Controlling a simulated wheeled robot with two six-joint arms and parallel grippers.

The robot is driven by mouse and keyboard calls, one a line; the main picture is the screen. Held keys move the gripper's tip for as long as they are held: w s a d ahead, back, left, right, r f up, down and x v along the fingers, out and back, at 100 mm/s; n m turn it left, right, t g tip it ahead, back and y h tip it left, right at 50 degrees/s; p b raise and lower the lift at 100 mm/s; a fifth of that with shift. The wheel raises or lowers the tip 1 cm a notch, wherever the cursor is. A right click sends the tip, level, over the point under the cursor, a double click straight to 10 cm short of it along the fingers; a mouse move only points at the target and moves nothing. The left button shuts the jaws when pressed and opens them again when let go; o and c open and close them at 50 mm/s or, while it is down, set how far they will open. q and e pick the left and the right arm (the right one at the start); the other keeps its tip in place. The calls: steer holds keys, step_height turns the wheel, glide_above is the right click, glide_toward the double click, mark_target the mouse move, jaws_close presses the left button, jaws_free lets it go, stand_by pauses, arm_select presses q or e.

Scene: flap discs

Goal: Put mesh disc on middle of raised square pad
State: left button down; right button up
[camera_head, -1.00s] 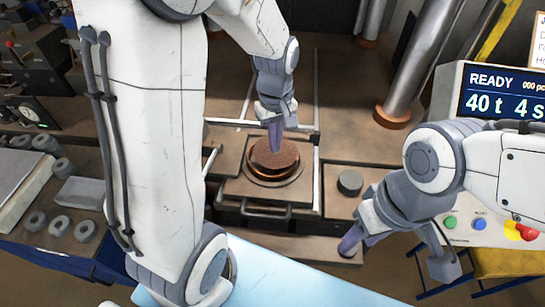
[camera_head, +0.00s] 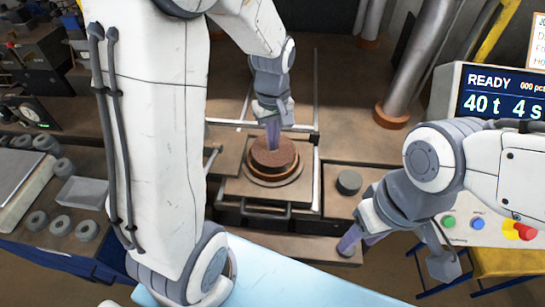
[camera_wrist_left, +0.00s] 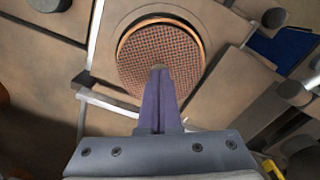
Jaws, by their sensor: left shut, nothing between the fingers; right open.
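The mesh disc (camera_head: 276,158) is round, brown and cross-hatched. It lies on a round copper-edged stack on the press plate. In the left wrist view the mesh disc (camera_wrist_left: 160,50) sits slightly off from the copper-coloured rim around it. My left gripper (camera_head: 273,144) is shut and empty, with its purple fingertips over the disc; the left wrist view shows the closed fingers (camera_wrist_left: 159,72) in front of the disc's near part. I cannot tell whether they touch it. My right gripper (camera_head: 350,242) is open and empty at the front right of the press. I cannot make out a raised square pad for certain.
A dark round puck (camera_head: 349,182) lies right of the plate. Metal rails (camera_head: 316,175) frame the plate. Several grey rings (camera_head: 60,225) lie on the left bench. A control panel reading READY (camera_head: 500,95) stands at right.

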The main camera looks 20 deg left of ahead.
arm_select(q)
steer(key=shift+a, duration=0.2)
steer(key=shift+w+r+p, duration=0.15)
steer(key=shift+r+p, duration=0.4)
steer(key=shift+p, duration=0.15)
step_height(320, 180, up, 6)
steer(key=p, duration=0.5)
steer(key=shift+f, duration=0.1)
steer(key=shift+d, duration=0.1)
steer(key=s+d+f+m+b, duration=0.4)
steer(key=s+d+m+b, duration=0.3)
steer(key=s+m, duration=0.1)
steer(key=s+d+f+m+h+b, duration=0.1)
steer(key=s+d+f+m+b, duration=0.4)
steer(key=s, duration=0.6)
steer(key=d+m+b, duration=0.1)
steer(key=d+m, duration=0.1)
steer(key=m, duration=0.1)
steer(key=shift+s+m+b, duration=0.2)
steer(key=shift+m+b, duration=0.1)
steer(key=shift+b, duration=0.05)
